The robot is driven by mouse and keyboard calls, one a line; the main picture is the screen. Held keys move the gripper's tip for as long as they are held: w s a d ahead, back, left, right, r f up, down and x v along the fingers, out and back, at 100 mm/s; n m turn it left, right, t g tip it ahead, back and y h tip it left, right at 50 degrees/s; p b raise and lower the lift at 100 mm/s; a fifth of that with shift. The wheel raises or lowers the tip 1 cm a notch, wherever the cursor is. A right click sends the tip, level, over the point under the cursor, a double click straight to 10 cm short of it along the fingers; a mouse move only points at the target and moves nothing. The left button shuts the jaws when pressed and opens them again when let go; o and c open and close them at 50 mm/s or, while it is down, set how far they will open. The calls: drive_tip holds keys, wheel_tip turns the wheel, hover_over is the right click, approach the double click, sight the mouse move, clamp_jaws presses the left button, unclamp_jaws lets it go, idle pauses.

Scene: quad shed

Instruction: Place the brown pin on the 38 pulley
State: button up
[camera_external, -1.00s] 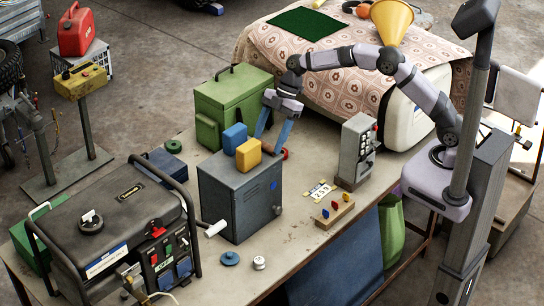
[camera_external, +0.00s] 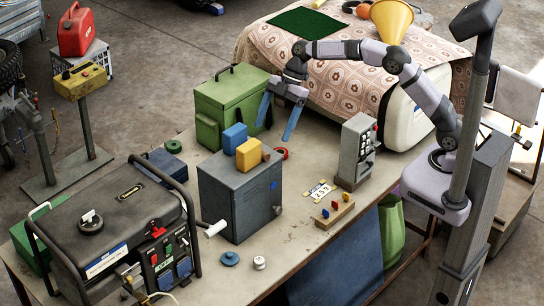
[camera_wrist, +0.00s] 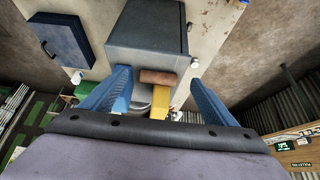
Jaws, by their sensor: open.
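My gripper (camera_external: 276,128) is open and empty, its two blue fingers pointing down in the air behind the grey cabinet and beside the green toolbox. In the wrist view the open fingertips (camera_wrist: 158,82) stand either side of a short brown bar (camera_wrist: 157,77) and a yellow block (camera_wrist: 160,105). Their distance from these is unclear, and I cannot tell whether the bar is the brown pin. I can read no 38 on any.
The green toolbox (camera_external: 222,113), a generator (camera_external: 120,240) and a grey button box (camera_external: 357,150) crowd the bench. A wooden block with coloured pegs (camera_external: 335,211) stands in front.

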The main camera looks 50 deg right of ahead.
drive_tip(key=b+v, duration=0.1)
drive_tip(key=v, duration=0.6)
drive_tip(key=shift+d+r, duration=0.1)
drive_tip(key=shift+d, duration=0.05)
drive_tip(key=s+d+f+m, duration=0.5)
drive_tip(key=s+f+m, duration=0.2)
drive_tip(key=s+m, duration=0.3)
drive_tip(key=s+d+f+m, duration=0.65)
drive_tip(key=s+m, duration=0.25)
drive_tip(key=m, duration=0.2)
drive_tip(key=s+d+f+n+h, duration=0.1)
drive_tip(key=s+d+f+h, duration=0.1)
drive_tip(key=d, duration=0.5)
drive_tip(key=s+d+f+n+h, duration=0.2)
drive_tip(key=s+d+f+h, duration=0.1)
drive_tip(key=d, duration=0.4)
drive_tip(key=s+h, duration=0.1)
drive_tip(key=s, duration=0.1)
drive_tip(key=shift+s+f, duration=0.25)
drive_tip(key=shift+s, duration=0.1)
drive_tip(key=shift+a, duration=0.1)
drive_tip(key=c, duration=1.3)
